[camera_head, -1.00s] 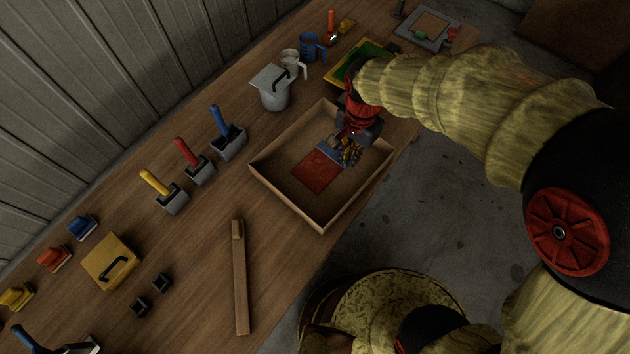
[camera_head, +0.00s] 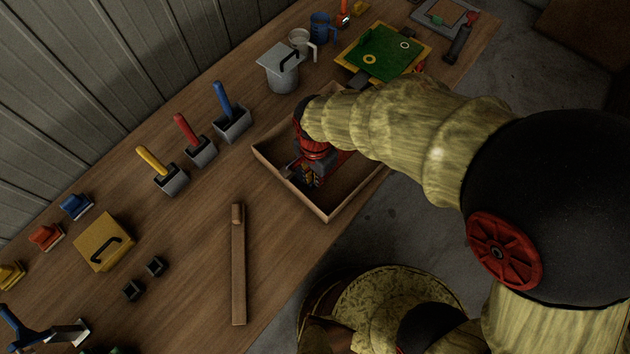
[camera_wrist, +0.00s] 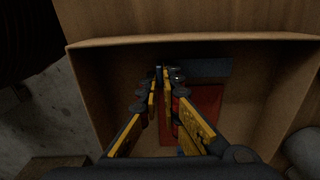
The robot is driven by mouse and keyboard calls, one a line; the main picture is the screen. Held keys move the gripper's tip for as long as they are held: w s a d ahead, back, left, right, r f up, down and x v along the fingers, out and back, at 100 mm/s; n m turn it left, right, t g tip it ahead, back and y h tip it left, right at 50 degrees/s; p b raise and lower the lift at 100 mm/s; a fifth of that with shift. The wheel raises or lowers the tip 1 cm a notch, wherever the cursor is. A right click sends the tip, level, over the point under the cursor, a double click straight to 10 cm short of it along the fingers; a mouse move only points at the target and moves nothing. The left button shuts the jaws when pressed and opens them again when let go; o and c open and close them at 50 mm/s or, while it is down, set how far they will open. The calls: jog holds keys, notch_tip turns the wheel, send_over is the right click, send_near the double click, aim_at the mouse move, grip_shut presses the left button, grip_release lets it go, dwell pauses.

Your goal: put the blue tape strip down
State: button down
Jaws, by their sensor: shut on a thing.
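My gripper (camera_head: 308,182) is down inside the open wooden box (camera_head: 345,206), near its left side. In the wrist view my gripper (camera_wrist: 163,74) has its fingers closed together, with a sliver of the blue tape strip (camera_wrist: 158,72) between the tips. Most of the strip is hidden by the fingers. A flat red piece (camera_wrist: 207,104) lies on the box floor to the right of the fingers. A dark blue flat piece (camera_wrist: 207,68) lies at its far edge; I cannot tell whether it joins the held strip.
The box walls stand close around my gripper. A lidded grey pot (camera_head: 282,76), mugs and a green board (camera_head: 383,52) stand behind. A wooden bar (camera_head: 239,270) lies on the table in front.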

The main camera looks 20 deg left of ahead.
jog(key=shift+f, duration=0.85)
jog(key=shift+f, duration=0.2)
jog(key=c, duration=2)
grip_release()
notch_tip(320, 180, up, 12)
jog(key=p, duration=0.4)
jog(key=shift+r, duration=0.2)
jog(key=shift+w+d, duration=0.1)
